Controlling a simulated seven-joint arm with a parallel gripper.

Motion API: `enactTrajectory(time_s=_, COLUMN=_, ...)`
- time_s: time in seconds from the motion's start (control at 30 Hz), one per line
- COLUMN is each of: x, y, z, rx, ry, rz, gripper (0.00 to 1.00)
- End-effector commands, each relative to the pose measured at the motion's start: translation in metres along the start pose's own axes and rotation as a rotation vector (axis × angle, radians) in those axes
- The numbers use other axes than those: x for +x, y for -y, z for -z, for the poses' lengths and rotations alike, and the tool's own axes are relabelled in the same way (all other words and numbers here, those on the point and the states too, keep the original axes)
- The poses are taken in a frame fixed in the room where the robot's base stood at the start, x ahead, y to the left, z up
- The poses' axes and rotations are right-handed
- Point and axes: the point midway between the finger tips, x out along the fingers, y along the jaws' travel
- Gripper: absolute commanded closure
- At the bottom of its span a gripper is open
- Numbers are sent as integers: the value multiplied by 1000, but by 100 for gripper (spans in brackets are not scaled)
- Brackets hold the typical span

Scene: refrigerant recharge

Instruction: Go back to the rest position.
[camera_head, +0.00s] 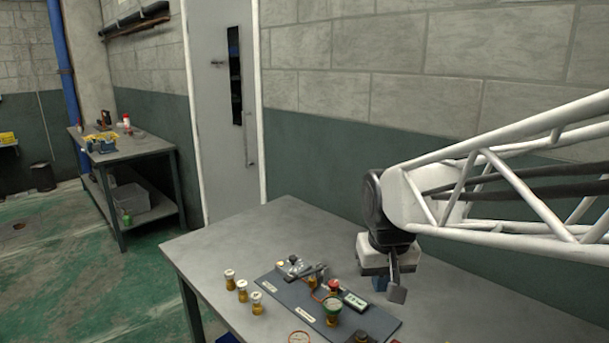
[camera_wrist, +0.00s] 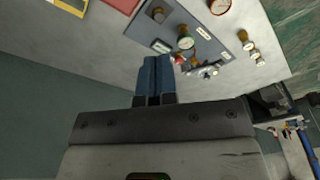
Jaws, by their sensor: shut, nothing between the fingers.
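My gripper (camera_head: 389,287) hangs over the grey table at the right of the dark panel in the head view. In the wrist view my gripper (camera_wrist: 156,62) shows its two blue fingers pressed together, with nothing between them. The dark panel (camera_head: 287,307) lies on the table and carries gauges, a red knob (camera_head: 334,286) and a metal fitting (camera_head: 298,267). The panel also shows in the wrist view (camera_wrist: 196,28), beyond the fingertips. The fingers look apart from the panel.
Several brass fittings with white tops (camera_head: 241,289) stand on the table (camera_head: 225,238) left of the panel. A wall (camera_head: 350,140) runs behind the table. A workbench (camera_head: 128,147) with tools stands at the far left. The table's back left part is clear.

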Motion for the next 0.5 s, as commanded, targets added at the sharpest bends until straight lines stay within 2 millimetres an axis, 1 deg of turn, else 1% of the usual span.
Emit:
enactTrajectory(time_s=0.03, x=-3, y=-5, z=-16, rx=11, ry=-9, rz=-2, gripper=100)
enactTrajectory(time_s=0.3, x=-8, y=-24, z=-91, rx=56, ry=-48, rz=-12, gripper=100)
enactTrajectory(time_s=0.4, x=-6, y=-29, z=-116, rx=71, ry=-59, rz=-15, gripper=100)
enactTrajectory(time_s=0.5, x=-4, y=-32, z=-135, rx=82, ry=-69, rz=-18, gripper=100)
